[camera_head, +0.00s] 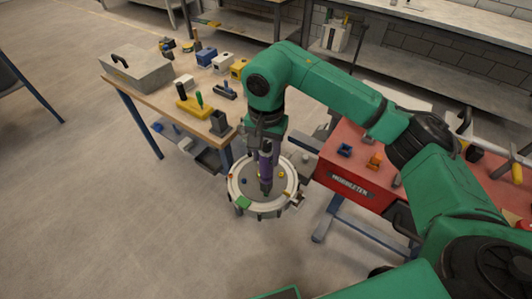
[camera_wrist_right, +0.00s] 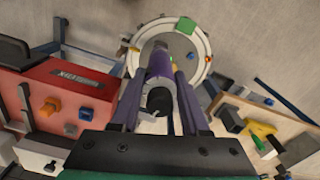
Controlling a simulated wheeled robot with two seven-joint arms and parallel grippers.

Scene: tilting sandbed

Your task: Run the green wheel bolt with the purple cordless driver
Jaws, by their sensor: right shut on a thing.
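My right gripper (camera_head: 267,136) points down over a round white wheel-like fixture (camera_head: 235,194) and is shut on the purple cordless driver (camera_head: 266,165). The driver hangs roughly upright, its dark lower end over the middle of the fixture; I cannot tell whether it touches anything. In the right wrist view the purple driver (camera_wrist_right: 159,64) is between the fingers of the gripper (camera_wrist_right: 158,88), with the fixture (camera_wrist_right: 205,45) beyond. A green patch (camera_head: 243,202) is on the fixture's near rim, also in the wrist view (camera_wrist_right: 186,25). I cannot make out a green bolt. My left gripper is out of view.
A wooden table (camera_head: 147,101) with a grey case (camera_head: 137,68), a yellow holder (camera_head: 190,106) and small boxes stands at left. A red workbench (camera_head: 345,181) with small blue and orange parts stands close at right. Open floor lies left and in front of the fixture.

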